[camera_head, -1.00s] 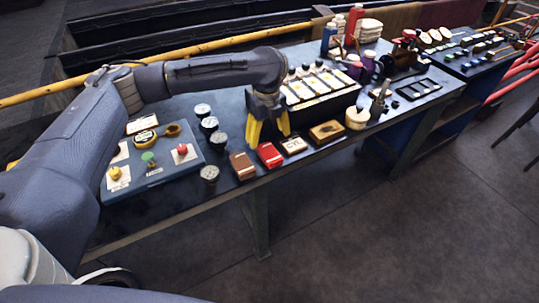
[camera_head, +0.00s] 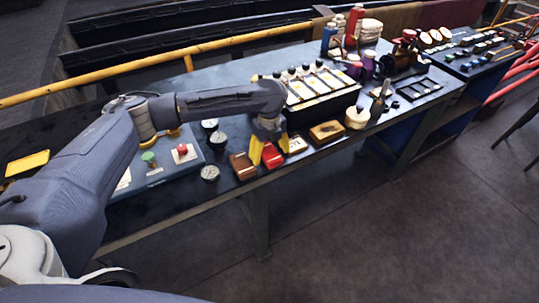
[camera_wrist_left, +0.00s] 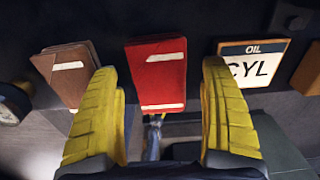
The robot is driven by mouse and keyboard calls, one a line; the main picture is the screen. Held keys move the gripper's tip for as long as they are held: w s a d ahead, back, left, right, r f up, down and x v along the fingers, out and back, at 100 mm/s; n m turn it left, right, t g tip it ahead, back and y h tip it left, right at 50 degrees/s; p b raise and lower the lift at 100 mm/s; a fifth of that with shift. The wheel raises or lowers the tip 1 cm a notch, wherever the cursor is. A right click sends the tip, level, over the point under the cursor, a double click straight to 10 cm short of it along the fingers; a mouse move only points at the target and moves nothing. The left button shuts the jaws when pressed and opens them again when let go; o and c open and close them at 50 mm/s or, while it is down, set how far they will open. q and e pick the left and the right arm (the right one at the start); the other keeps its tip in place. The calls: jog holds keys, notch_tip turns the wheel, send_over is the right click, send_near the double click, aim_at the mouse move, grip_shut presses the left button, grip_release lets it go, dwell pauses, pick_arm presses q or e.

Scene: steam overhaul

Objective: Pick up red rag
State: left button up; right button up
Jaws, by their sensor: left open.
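A red rectangular item with white stripes (camera_head: 272,157), seemingly the red rag, lies flat near the front edge of the bench. In the left wrist view it (camera_wrist_left: 156,84) shows between the two yellow fingers, beyond their tips. My left gripper (camera_head: 270,150) is open and empty, pointing down over the red item, with a finger on each side of it. The fingers partly hide it in the head view. I cannot tell whether they touch it. My right gripper is not in view.
A brown item (camera_head: 243,165) lies close on the left and an OIL CYL plate (camera_head: 297,144) close on the right. A brown box (camera_head: 326,132) sits farther right. Gauges (camera_head: 210,173) stand to the left. A rack of white cards (camera_head: 318,82) stands behind.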

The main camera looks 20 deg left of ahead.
pick_arm(q)
jog(key=c, duration=1.4)
